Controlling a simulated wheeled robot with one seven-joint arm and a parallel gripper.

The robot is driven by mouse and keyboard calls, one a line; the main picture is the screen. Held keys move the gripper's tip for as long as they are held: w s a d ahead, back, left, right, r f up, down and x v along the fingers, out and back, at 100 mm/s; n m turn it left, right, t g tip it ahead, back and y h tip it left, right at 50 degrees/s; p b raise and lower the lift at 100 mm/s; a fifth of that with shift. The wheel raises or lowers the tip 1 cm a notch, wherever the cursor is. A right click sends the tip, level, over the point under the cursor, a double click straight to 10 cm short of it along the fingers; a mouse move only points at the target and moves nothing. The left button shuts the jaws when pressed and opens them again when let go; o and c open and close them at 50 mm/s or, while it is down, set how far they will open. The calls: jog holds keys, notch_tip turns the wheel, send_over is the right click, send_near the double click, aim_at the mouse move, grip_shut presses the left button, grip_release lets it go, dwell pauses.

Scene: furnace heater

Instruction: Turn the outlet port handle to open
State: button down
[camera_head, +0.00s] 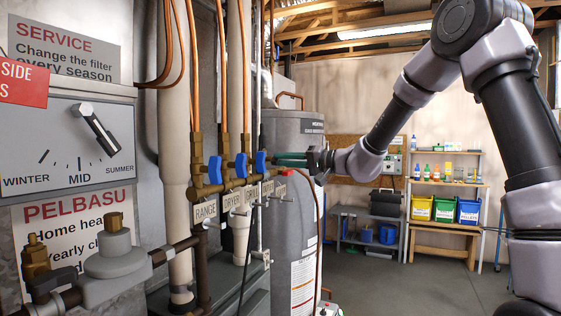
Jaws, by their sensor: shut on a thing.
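A brass manifold (228,186) carries three blue valve handles, which stand upright: one on the left (215,169), one in the middle (240,165) and one on the right (260,162). To their right is a small teal handle-like part (291,158), lying roughly level at the manifold's right end. My gripper (308,160) reaches in from the right and is shut on this teal part. The fingers are small and dark, so the exact grip is hard to see. Which part is labelled as the outlet port cannot be read.
Hanging tags, including RANGE (206,210) and DRYER (232,200), are under the manifold. A grey tank (298,230) stands behind. Pipes and a season dial (97,130) are at left. Shelves with bins (445,210) are far right; the floor (400,285) before them is mostly clear.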

jog(key=n, duration=0.3)
jog(key=shift+n, duration=0.4)
jog(key=n, duration=0.3)
jog(key=shift+n, duration=0.8)
jog(key=n, duration=0.4)
jog(key=shift+f, duration=0.1)
jog(key=c, duration=0.7)
grip_release()
